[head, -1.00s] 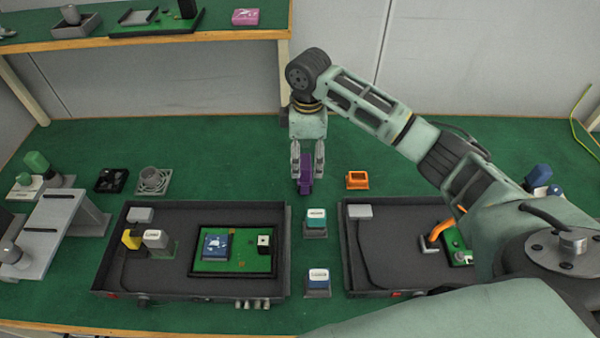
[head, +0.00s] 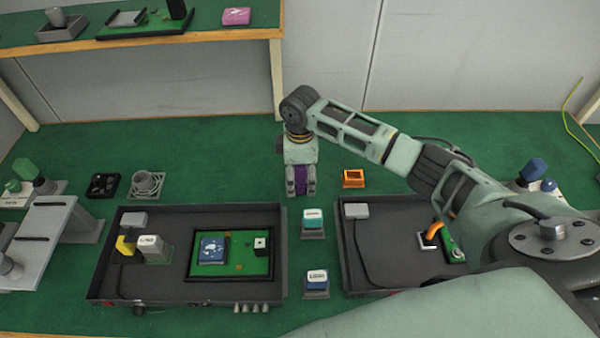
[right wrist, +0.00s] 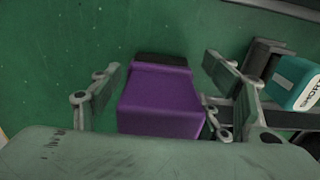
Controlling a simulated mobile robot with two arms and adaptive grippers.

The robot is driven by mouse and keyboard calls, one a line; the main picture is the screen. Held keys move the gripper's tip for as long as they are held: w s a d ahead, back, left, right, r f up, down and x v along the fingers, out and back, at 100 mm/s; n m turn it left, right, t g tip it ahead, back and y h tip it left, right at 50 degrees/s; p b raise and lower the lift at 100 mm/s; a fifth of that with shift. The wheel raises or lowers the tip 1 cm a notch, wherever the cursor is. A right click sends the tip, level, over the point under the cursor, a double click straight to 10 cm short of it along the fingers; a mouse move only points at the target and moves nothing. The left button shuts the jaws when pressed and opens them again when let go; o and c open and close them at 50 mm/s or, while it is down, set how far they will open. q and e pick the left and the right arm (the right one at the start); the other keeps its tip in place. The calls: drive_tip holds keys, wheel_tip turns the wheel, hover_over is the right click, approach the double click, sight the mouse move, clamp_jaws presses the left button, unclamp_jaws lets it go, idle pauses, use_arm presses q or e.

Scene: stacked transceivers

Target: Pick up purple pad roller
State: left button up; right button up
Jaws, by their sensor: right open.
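The purple pad roller (head: 301,174) is on the green table near the middle of the head view, partly hidden by my right gripper (head: 301,186). In the right wrist view the purple roller (right wrist: 162,101) has a dark far end and sits between the two open fingers of my right gripper (right wrist: 162,92). A gap shows on its left side; the right finger is close to it, and I cannot tell if it touches. My left gripper is not in view.
An orange holder (head: 353,178) stands right of the gripper. A grey round fixture (head: 147,184) is at left. Green table behind the gripper is clear.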

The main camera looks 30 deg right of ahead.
drive_tip(key=shift+r, duration=0.1)
clamp_jaws()
idle(0.5)
drive_tip(key=shift+w+r, duration=0.1)
drive_tip(key=shift+r, duration=0.5)
wheel_tip(320, 180, up, 3)
drive_tip(key=shift+f+b, duration=0.1)
drive_tip(key=shift+b, duration=0.4)
drive_tip(key=s+d+r+b, duration=0.1)
drive_tip(key=s+d+r, duration=0.6)
drive_tip(key=s+d, duration=0.1)
drive_tip(key=shift+s, duration=0.4)
drive_tip(key=shift+a, duration=0.1)
